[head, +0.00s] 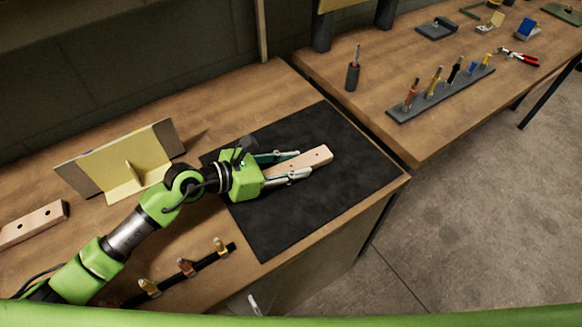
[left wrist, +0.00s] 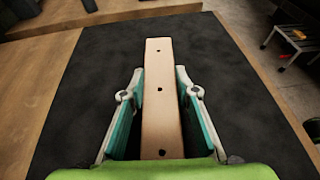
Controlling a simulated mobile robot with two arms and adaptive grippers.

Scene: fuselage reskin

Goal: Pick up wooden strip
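A pale wooden strip (head: 318,157) with dark holes lies on a black mat (head: 295,215) on the workbench. My left gripper (head: 300,163) is over the mat, with one finger on each side of the strip. In the left wrist view the strip (left wrist: 160,85) runs lengthwise between the two fingers (left wrist: 160,88). Dark gaps show between the teal pads and the strip, so the gripper is open around it, not clamped. The strip's near end is partly hidden by the gripper body. My right gripper cannot be made out in either view.
A second holed wooden piece (head: 35,222) lies at the far left. A yellow and grey angled stand (head: 125,160) is behind my left arm. A dark rack with several clamps (head: 185,267) is at the front edge. A second bench holds a tool rack (head: 440,95) and red pliers (head: 518,57).

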